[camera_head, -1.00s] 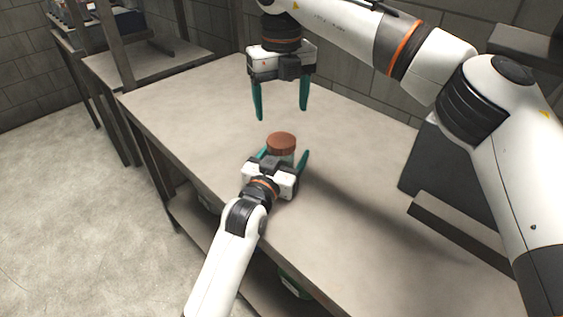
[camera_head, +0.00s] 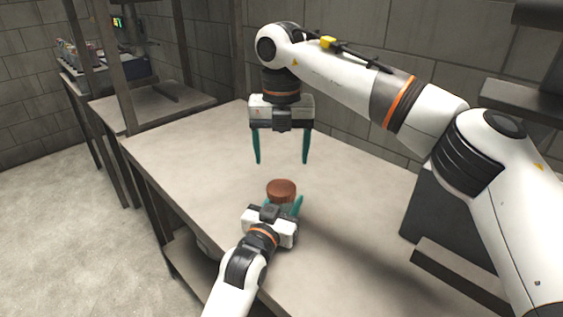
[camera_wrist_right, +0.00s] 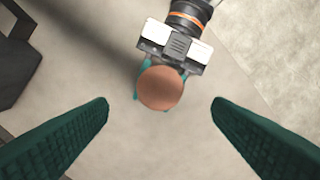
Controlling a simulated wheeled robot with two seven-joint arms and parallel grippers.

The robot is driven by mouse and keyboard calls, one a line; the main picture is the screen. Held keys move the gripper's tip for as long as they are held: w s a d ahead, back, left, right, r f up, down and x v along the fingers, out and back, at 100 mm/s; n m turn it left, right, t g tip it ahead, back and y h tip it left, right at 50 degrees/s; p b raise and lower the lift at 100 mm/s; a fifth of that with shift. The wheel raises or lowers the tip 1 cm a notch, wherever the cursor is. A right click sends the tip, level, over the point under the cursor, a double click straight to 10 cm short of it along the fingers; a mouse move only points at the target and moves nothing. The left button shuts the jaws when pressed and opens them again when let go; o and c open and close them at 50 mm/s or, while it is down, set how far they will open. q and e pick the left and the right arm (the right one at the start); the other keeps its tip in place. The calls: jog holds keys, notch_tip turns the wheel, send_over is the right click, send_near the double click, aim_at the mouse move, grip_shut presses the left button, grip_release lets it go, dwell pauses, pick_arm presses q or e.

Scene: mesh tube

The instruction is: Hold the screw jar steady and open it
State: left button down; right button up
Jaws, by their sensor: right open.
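The screw jar (camera_head: 282,190) stands upright on the table, with a round reddish-brown lid on top; its body is mostly hidden. The lid shows from above in the right wrist view (camera_wrist_right: 160,88). My left gripper (camera_head: 283,204) reaches in low from the front. Its teal fingers lie on either side of the jar, close against it, below the lid. My right gripper (camera_head: 281,162) points straight down above the jar, open and empty. In the right wrist view its fingers (camera_wrist_right: 160,101) are spread wide on both sides of the lid, with clear gaps.
The table (camera_head: 190,150) is bare around the jar. A dark grey block-like object (camera_head: 430,205) stands at the right side of the table. Another table with a post (camera_head: 150,105) is at the back left, and a block wall runs behind.

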aim_at(282, 187)
jog(key=m, duration=1.3)
jog(key=shift+f, duration=0.1)
jog(key=shift+m, duration=0.3)
jog(key=shift+f, duration=3.95)
jog(key=shift+c, duration=0.5)
jog(key=c, duration=0.9)
